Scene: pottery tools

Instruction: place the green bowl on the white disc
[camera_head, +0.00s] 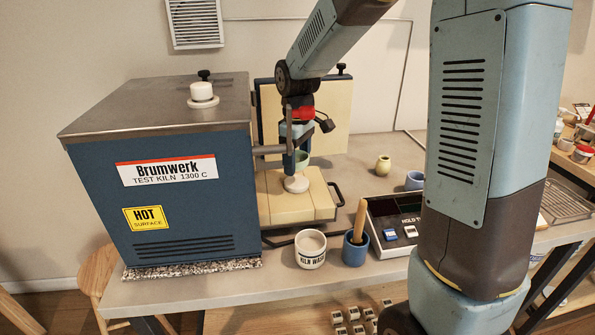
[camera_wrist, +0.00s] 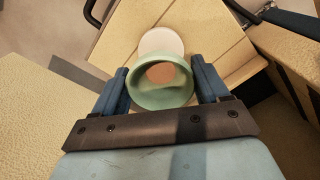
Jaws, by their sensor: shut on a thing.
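The green bowl (camera_wrist: 160,96) is between the two blue fingers of my gripper (camera_wrist: 164,88) in the wrist view, and the gripper is shut on it. The white disc (camera_head: 296,183) lies on the cream slab (camera_head: 272,203), just below the gripper in the head view. In the wrist view the disc (camera_wrist: 161,41) shows past the bowl's far rim, partly covered by the bowl. I cannot tell whether the bowl touches the disc.
The blue kiln (camera_head: 170,160) stands close on the left. A cream kiln door panel (camera_head: 335,115) stands behind. A small yellow pot (camera_head: 383,166) stands right.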

